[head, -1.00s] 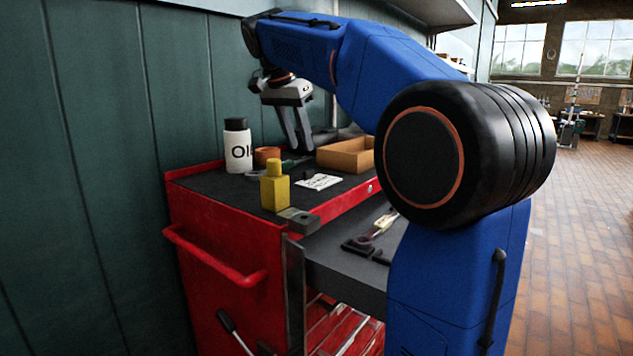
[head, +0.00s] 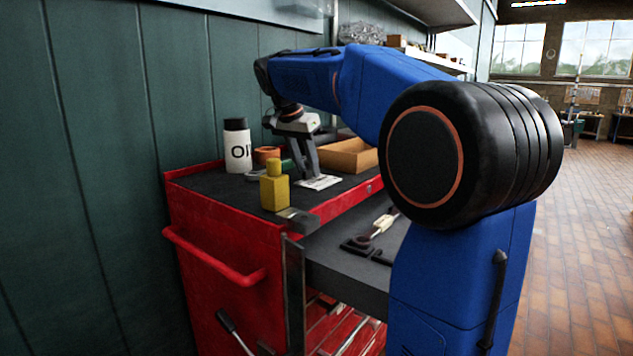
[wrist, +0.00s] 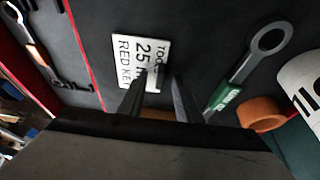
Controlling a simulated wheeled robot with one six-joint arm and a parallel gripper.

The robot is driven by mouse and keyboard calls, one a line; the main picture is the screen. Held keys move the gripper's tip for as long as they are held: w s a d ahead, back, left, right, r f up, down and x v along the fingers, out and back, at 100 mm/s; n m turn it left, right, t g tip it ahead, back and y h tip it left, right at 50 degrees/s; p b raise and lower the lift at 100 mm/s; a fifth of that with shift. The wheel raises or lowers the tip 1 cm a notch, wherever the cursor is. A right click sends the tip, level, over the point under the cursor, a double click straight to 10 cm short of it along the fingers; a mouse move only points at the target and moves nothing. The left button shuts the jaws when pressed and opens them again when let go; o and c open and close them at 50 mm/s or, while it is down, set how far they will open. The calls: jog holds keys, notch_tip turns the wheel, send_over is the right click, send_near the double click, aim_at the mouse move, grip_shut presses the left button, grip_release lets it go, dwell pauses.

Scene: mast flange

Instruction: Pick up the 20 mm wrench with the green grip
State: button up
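The wrench with the green grip lies flat on the dark cart top. In the wrist view its grip (wrist: 222,97) is right of my fingers, with small white lettering I cannot read surely, and its grey ring end (wrist: 268,40) points up and right. My gripper (head: 308,176) points down above the cart top by the white card. In the wrist view the fingers (wrist: 158,76) are apart with nothing held between them.
A white card (wrist: 140,58) reading partly "25" and "RED" lies under my fingers. An oil bottle (head: 237,146), orange ring-shaped object (head: 267,154), yellow bottle (head: 274,187) and wooden tray (head: 350,155) stand around. Another wrench (head: 381,224) lies in the open drawer.

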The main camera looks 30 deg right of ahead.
jog(key=shift+c, duration=0.3)
grip_shut()
jog(key=shift+r, duration=0.15)
